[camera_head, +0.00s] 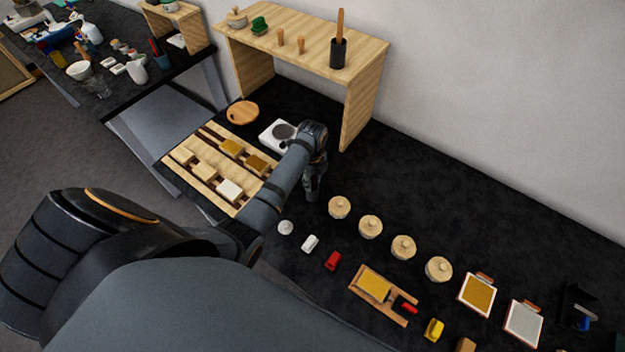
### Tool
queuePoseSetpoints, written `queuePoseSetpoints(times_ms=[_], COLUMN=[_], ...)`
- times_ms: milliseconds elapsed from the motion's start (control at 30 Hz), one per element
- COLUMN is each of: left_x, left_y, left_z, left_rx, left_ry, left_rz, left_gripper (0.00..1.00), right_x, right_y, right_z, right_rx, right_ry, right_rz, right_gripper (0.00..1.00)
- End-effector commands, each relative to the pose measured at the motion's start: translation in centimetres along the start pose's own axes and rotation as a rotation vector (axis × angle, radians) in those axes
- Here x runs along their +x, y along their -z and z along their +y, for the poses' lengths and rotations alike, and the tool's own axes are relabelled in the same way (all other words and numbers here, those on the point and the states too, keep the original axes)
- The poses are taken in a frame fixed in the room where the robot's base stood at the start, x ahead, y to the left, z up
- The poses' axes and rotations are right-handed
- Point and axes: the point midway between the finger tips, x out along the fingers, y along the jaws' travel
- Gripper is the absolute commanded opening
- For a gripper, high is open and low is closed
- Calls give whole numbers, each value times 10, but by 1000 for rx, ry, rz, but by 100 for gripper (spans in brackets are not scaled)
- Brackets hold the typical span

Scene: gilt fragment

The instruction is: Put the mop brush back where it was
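My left gripper (313,190) points down above the dark table, right of the slotted wooden rack and left of the nearest lidded round pot. Its fingers are small and dark here, so I cannot tell whether they are open or hold anything. I cannot make out the mop brush for certain. A wooden handle (340,24) stands upright in a black cup (338,54) on the wooden shelf; whether it belongs to a brush is unclear. Two small wooden pegs (280,37) also stand on the shelf. My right gripper is not in view.
The wooden rack (238,205) holds several blocks. A white device (274,138) is behind my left arm. Several lidded pots (370,226) form a row; a wooden board with a gold pad (374,285) lies in front. The table (470,200) is clear behind the pots.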

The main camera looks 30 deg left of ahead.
Motion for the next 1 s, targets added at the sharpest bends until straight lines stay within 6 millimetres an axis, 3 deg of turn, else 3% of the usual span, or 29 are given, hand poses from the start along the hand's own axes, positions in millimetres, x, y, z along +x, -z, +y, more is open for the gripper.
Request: queuePoseSetpoints(times_ms=[400,800,867,1000], left_x=[-8,-98,-117,-124], left_y=[0,-1,0,0], left_z=[-1,-1,0,0], left_rx=[0,-1,-1,0], left_ry=[3,5,0,-1], left_rz=[-1,-2,0,0], left_gripper=[38,38,38,38], right_x=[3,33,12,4], right_y=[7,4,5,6], right_z=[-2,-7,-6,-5], right_rx=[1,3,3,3], right_ry=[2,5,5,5], right_rz=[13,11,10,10], right_gripper=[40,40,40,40])
